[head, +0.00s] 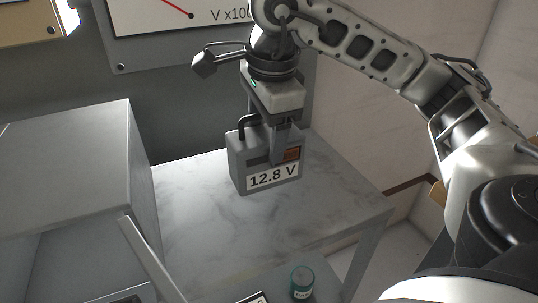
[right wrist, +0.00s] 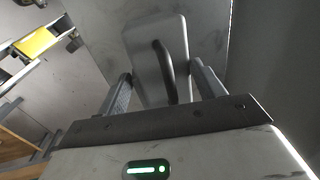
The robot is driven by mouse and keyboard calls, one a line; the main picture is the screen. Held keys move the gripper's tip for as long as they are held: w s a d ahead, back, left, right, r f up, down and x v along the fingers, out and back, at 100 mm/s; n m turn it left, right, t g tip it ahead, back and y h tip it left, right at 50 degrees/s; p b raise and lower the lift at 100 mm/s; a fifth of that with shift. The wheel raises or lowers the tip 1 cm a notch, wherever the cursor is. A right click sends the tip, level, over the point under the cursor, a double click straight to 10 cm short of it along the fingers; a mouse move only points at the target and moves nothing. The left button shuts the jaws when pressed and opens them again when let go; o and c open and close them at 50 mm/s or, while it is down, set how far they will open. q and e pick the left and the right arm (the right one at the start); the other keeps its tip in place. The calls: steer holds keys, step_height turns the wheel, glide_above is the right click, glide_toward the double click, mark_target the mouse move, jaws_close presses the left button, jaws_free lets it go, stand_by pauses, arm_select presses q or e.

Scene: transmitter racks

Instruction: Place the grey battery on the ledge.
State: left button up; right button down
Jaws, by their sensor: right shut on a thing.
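The grey battery (head: 240,160) has a black handle and a white label reading 12.8 V. It is upright at the marbled ledge (head: 190,215), toward its back. I cannot tell for sure whether its base touches the surface. My right gripper (head: 279,150) points down over the battery and is shut on it, with one finger in front of the label side. In the right wrist view, the battery (right wrist: 143,62) and its handle lie between the two fingers of the right gripper (right wrist: 163,85). My left gripper is not in view.
A grey metal box (head: 75,170) stands to the left of the ledge. A meter panel (head: 170,20) is on the back wall. A small green-lidded jar (head: 301,282) stands lower at the front. The ledge is bare in front of the battery.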

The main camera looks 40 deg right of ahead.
steer(key=shift+w+d+f, duration=0.2)
steer(key=shift+d+f, duration=0.1)
steer(key=shift+f, duration=0.05)
steer(key=f, duration=0.3)
steer(key=shift+w+d+b, duration=0.1)
steer(key=shift+d+b, duration=0.2)
steer(key=shift+d, duration=0.05)
steer(key=shift+f, duration=0.4)
steer(key=shift+f, duration=0.1)
steer(key=c, duration=0.6)
jaws_free()
steer(key=shift+f, duration=0.1)
steer(key=o, duration=0.4)
